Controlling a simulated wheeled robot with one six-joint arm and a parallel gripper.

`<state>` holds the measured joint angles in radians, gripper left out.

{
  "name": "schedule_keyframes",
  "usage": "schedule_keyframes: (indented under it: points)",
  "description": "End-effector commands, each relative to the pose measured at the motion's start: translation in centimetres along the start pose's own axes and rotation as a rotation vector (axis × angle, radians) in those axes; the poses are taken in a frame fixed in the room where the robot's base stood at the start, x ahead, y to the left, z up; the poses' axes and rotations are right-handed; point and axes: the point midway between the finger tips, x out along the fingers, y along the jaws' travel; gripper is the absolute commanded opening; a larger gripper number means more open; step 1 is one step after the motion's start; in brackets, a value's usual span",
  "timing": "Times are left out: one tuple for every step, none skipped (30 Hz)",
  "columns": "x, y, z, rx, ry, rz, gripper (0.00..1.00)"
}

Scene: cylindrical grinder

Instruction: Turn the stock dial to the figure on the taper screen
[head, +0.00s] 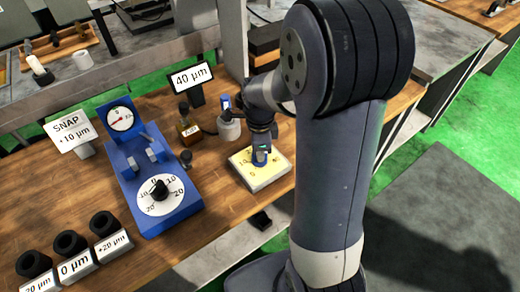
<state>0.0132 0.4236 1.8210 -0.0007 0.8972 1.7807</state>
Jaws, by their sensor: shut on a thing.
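A small black-framed screen (191,77) on a stand at the back of the wooden bench reads "40 µm". A pale box with a yellow dial face (246,171) lies on the bench at its right, with figures around the face, partly hidden by my gripper. I take it for the stock dial. My gripper (261,157) points down over the middle of this face and is shut on its knob. The knob is mostly hidden, and I cannot read where it points.
Left of the box stands a blue gauge unit (145,165) with a white dial (161,195) and black knob. Black cups (71,244) line the front left. A "SNAP +10 µm" sign (71,130) stands at left.

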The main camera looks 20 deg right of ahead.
Motion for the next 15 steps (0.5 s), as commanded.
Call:
schedule_keyframes:
  points:
    - [-0.1,-0.08,0.03,0.003,-0.001,-0.003,0.0]
    - [-0.1,-0.08,0.03,0.004,-0.001,-0.003,0.0]
    - [-0.09,-0.08,0.03,0.004,-0.001,-0.003,0.0]
    - [-0.1,-0.08,0.03,0.004,-0.001,-0.003,0.0]
    - [-0.1,-0.09,0.03,0.004,-0.001,-0.003,0.0]
    - [-0.1,-0.09,0.03,0.004,-0.001,-0.003,0.0]
    - [-0.1,-0.09,0.03,0.004,-0.001,-0.003,0.0]
    - [-0.1,-0.09,0.03,0.004,-0.001,-0.003,0.0]
    - [-0.1,-0.09,0.03,0.004,-0.002,-0.003,0.0]
    - [-0.09,-0.09,0.03,0.004,-0.002,-0.003,0.17]
    - [-0.09,-0.08,0.03,0.004,-0.002,-0.003,0.19]
    - [-0.08,-0.07,0.03,0.004,-0.001,-0.002,0.23]
    - [-0.08,-0.07,0.03,0.003,-0.001,-0.002,0.25]
    - [-0.07,-0.06,0.02,0.003,-0.001,-0.002,0.28]
    - [-0.06,-0.05,0.02,0.003,-0.001,-0.002,0.31]
